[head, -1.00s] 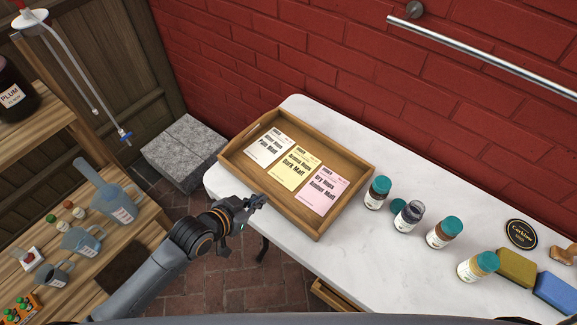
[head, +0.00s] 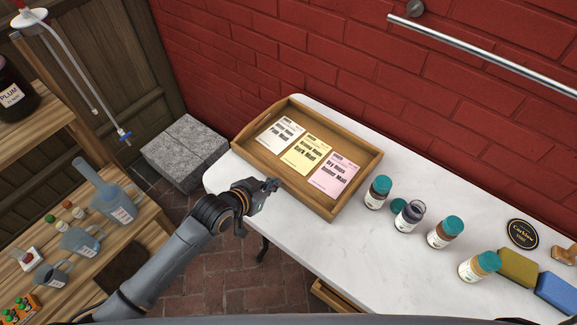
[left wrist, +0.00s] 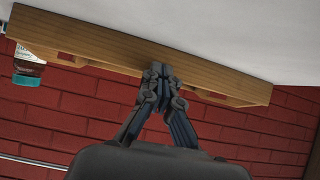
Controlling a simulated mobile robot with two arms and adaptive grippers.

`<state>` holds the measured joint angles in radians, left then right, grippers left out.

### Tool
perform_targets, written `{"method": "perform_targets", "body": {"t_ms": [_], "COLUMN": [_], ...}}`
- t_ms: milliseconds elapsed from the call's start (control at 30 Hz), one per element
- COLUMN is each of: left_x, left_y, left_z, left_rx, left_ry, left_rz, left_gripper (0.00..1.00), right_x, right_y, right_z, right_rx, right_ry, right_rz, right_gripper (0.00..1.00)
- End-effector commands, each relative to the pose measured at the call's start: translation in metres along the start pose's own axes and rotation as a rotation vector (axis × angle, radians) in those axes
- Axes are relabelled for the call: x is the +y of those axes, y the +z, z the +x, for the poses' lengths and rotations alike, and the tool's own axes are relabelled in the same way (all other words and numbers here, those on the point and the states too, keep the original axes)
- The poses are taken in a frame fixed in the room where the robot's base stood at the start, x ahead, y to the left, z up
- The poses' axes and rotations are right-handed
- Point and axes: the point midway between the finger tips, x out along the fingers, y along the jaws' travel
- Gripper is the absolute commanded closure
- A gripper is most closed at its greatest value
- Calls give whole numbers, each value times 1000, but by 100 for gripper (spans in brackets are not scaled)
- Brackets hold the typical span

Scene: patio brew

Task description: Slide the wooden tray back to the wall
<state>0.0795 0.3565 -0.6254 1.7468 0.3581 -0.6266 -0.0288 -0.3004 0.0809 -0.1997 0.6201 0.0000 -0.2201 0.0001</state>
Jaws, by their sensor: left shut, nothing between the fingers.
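The wooden tray (head: 290,180) lies on the white table, its far side close to the red brick wall (head: 300,60). Three label cards lie in it: white, yellow and pink. My left gripper (head: 275,184) is shut and empty, with its fingertips at the tray's near side. In the left wrist view the closed fingertips (left wrist: 157,72) meet the tray's wooden side (left wrist: 110,45) and seem to touch it. My right gripper is not in view.
On the white table (head: 340,255), several teal-capped bottles (head: 376,192) stand right of the tray. A round black sign (head: 521,234), a yellow sponge (head: 517,268) and a blue one (head: 556,290) lie farther right. A wooden shelf with jugs (head: 80,240) stands at the left.

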Motion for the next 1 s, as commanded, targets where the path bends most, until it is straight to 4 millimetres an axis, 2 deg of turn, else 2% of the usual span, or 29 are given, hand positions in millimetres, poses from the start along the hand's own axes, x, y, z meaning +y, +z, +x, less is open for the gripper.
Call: {"method": "perform_targets", "body": {"t_ms": [867, 1000], "left_x": [0, 0], "left_y": [-29, -32], "left_z": [45, 37], "left_rx": [0, -2], "left_ry": [0, 0], "left_rz": [0, 0], "left_gripper": [100, 100], "right_x": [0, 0], "right_y": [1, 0], "right_z": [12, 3], "right_rx": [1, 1], "right_ry": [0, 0], "right_rz": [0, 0], "right_gripper": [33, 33]}}
